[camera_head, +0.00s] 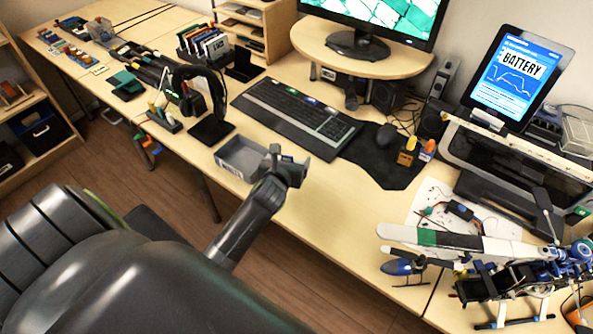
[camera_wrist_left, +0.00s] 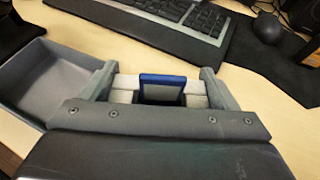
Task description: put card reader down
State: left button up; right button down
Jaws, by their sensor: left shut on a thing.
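My left gripper (camera_head: 285,163) is over the front part of the desk, just right of the grey tray. In the left wrist view the gripper (camera_wrist_left: 160,90) is shut on the card reader (camera_wrist_left: 162,84), whose blue edge shows between the two fingers. The card reader cannot be made out in the head view. Bare desk shows beyond the fingertips; I cannot tell whether the card reader touches it. My right gripper is not in view.
The open grey tray (camera_head: 236,160) is close left of the gripper and also shows in the left wrist view (camera_wrist_left: 28,100). A keyboard (camera_head: 295,117) and mouse (camera_head: 386,137) lie behind. A model helicopter (camera_head: 500,262) stands at right. Desk front-right of the gripper is clear.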

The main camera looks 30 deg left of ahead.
pick_arm(q)
jog(key=shift+w+f+b, duration=0.1)
jog(key=shift+f+b, duration=0.55)
jog(key=shift+f, duration=2)
jog(key=shift+f, duration=0.15)
jog(key=o, duration=0.9)
jog(key=shift+r, duration=0.2)
jog(key=p+v, duration=0.2)
jog(key=v, duration=1)
